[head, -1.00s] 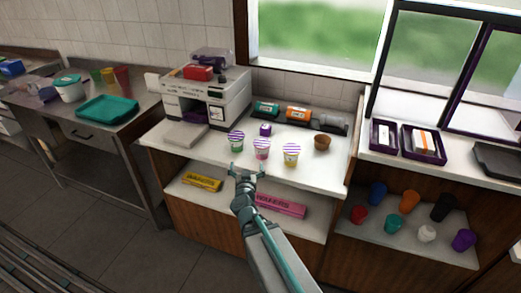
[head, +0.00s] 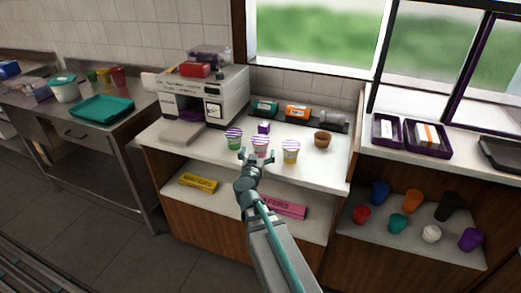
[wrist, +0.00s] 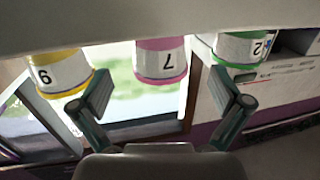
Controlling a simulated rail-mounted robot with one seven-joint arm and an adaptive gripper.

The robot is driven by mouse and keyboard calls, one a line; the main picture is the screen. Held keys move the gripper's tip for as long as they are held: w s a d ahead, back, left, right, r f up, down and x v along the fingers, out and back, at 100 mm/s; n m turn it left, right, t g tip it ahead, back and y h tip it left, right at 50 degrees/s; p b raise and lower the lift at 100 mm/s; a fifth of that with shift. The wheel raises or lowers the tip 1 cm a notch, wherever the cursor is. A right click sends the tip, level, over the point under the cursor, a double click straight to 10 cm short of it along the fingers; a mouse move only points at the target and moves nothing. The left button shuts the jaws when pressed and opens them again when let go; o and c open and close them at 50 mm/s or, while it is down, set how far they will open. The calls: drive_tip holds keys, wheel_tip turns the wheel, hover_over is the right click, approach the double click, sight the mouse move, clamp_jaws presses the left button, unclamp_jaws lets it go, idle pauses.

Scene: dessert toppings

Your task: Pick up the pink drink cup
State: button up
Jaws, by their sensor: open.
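The pink drink cup (head: 260,147) with a striped lid stands upright on the white counter, between a green cup (head: 233,140) and a yellow cup (head: 291,152). In the wrist view the picture is upside down, and the pink cup (wrist: 161,62) shows a "7" on its label, centred ahead of my fingers. My gripper (head: 257,156) is open and empty, just in front of the pink cup and partly covering its lower part. In the wrist view my gripper (wrist: 161,88) has its fingers spread wider than the cup. I cannot tell whether they reach around it.
A white machine (head: 206,103) is at the left. The lower shelf holds a yellow box (head: 198,182) and a pink box (head: 287,208). The neighbouring cups leave narrow side room.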

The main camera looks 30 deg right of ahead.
sight(260, 143)
drive_tip(key=shift+x, duration=2.85)
drive_tip(key=shift+r, duration=0.2)
drive_tip(key=c, duration=1.3)
drive_tip(key=shift+s+r, duration=0.15)
